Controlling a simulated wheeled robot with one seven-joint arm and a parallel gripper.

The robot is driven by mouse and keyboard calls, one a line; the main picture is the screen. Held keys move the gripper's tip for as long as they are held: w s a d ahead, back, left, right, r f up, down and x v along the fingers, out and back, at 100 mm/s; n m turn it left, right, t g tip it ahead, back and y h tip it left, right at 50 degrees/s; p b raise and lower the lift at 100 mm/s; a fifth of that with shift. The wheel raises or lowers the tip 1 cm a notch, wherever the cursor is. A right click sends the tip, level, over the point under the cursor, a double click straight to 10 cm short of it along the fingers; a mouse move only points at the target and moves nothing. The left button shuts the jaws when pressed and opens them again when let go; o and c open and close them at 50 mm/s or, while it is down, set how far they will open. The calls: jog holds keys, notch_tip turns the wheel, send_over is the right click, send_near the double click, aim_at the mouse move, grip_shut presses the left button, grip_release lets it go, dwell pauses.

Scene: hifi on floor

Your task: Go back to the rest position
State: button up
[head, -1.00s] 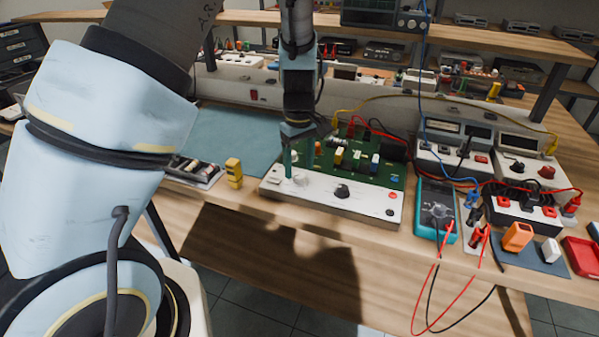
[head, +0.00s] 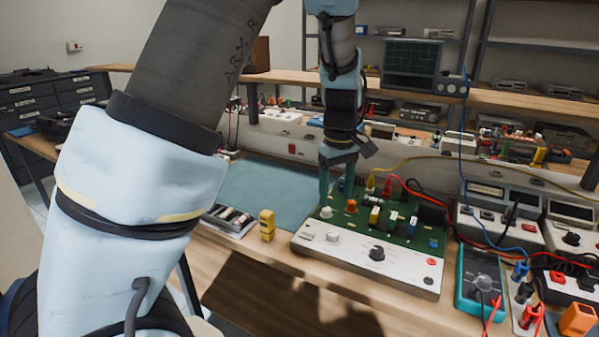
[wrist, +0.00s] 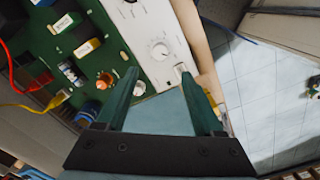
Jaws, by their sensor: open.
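My gripper (head: 339,180) hangs from my arm over the left end of the circuit board unit (head: 369,264) in the head view. Its teal fingers point down. In the wrist view my gripper (wrist: 166,95) is open, its two fingers apart with nothing between them. Past the fingertips lies the unit's white front panel (wrist: 150,30), with a white knob and a small rocker switch. The green board (wrist: 45,45) with its coloured parts is to the left in that view. How far the fingertips are above the unit is hard to tell.
A yellow block (head: 267,226) and a tray of small parts (head: 230,222) lie left of the unit. A teal multimeter (head: 481,284) and power supplies (head: 500,212) stand to the right, with loose cables. A blue mat (head: 262,190) lies clear behind. A shelf with an oscilloscope (head: 411,64) is beyond.

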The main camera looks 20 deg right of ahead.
jog(key=s+a+r+m, duration=0.1)
jog(key=s+a+m, duration=0.1)
jog(key=a, duration=1.3)
jog(key=s+a+r+m+t, duration=0.1)
jog(key=s+a+m, duration=0.1)
jog(key=a, duration=1.3)
jog(key=shift+s+a+t, duration=0.2)
jog(key=shift+a+t, duration=0.1)
